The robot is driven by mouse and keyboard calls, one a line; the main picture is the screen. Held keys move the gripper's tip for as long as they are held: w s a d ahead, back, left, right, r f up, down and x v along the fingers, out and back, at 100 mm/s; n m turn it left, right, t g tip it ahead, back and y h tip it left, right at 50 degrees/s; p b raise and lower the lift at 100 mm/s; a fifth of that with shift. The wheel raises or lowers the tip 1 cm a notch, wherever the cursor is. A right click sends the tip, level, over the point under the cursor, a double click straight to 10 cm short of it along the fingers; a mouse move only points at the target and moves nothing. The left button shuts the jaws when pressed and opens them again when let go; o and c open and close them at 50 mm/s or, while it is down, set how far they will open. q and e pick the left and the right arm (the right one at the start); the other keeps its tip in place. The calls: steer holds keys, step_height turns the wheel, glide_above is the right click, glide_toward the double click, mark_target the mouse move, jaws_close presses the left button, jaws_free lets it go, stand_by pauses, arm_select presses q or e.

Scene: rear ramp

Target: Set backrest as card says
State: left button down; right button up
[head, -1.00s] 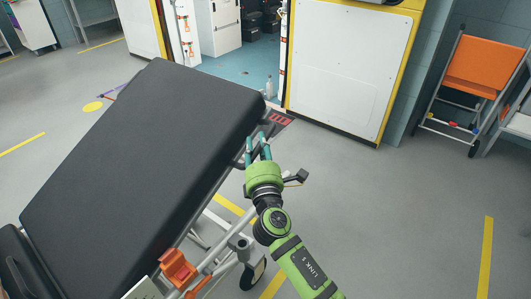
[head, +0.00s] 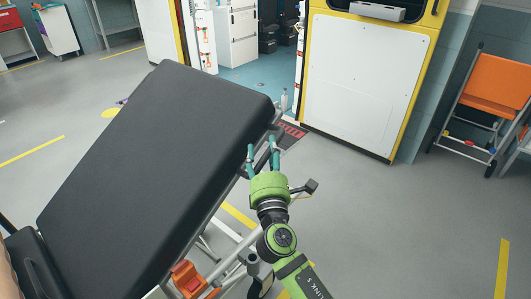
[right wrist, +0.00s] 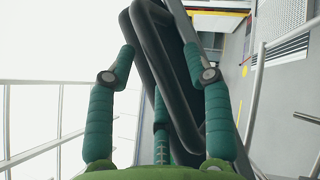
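The backrest (head: 160,150) is a long black pad on a grey frame, tilted up, filling the left half of the head view. My right gripper (head: 262,158) is at the right edge of the backrest, near its upper end. Its teal fingers are apart. In the right wrist view, a dark looped bar (right wrist: 153,60) runs between the open fingers of the gripper (right wrist: 160,70); I see no clear grip on it. An orange lever (head: 187,278) is on the frame below. No card can be read. My left gripper is out of view.
A yellow-edged vehicle with a white panel (head: 365,85) and an open doorway stands behind. A folded orange chair (head: 495,82) leans at the right wall. The grey floor (head: 420,230) right of my arm is clear.

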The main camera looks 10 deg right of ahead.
steer(key=shift+f, duration=0.1)
steer(key=shift+s+f, duration=0.1)
steer(key=shift+s, duration=0.2)
steer(key=v, duration=1.1)
steer(key=shift+s, duration=0.25)
